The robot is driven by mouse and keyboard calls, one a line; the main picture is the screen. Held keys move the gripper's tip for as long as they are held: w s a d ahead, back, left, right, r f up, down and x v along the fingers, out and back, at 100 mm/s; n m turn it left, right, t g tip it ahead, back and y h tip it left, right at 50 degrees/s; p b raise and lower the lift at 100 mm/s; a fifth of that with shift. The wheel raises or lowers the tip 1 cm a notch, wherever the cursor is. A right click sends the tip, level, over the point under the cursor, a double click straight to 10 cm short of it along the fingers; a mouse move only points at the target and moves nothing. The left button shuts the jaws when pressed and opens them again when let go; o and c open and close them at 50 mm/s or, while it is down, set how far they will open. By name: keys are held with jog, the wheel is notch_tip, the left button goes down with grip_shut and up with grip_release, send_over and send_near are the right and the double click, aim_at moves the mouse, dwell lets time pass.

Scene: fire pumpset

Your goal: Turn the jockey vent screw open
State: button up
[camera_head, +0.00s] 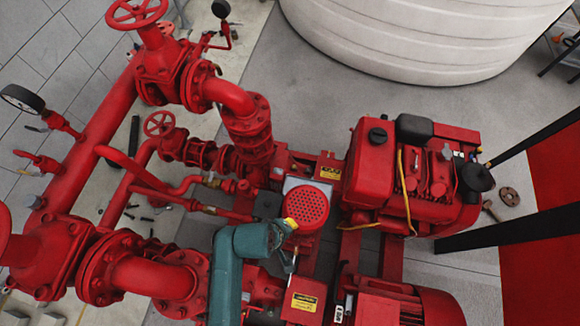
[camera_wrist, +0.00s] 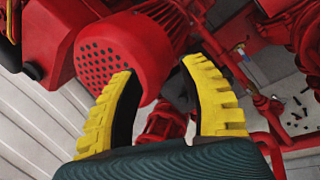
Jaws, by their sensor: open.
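A red motor with a round perforated end cover, likely the jockey pump's, stands in the middle of the head view (camera_head: 305,207). It also shows large at upper left in the wrist view (camera_wrist: 112,62). I cannot make out the vent screw in either view. My gripper (camera_head: 288,228) is at the end of the teal arm, beside the near edge of the perforated cover. In the wrist view, my gripper (camera_wrist: 158,68) has its two yellow ridged fingers spread wide with nothing between them. The left fingertip overlaps the cover in the picture; contact cannot be told.
A red engine (camera_head: 415,180) stands to the right, with a yellow cable. Red pipes and valves with handwheels (camera_head: 136,12) fill the left. A large white tank (camera_head: 430,35) stands behind. Loose bolts lie on the floor (camera_wrist: 297,105). Grey floor is free between tank and engine.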

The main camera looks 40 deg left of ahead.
jog(key=shift+w+d+r+m, duration=0.1)
jog(key=shift+w+r+m, duration=0.3)
jog(key=shift+w+r, duration=0.85)
jog(key=shift+s, duration=0.15)
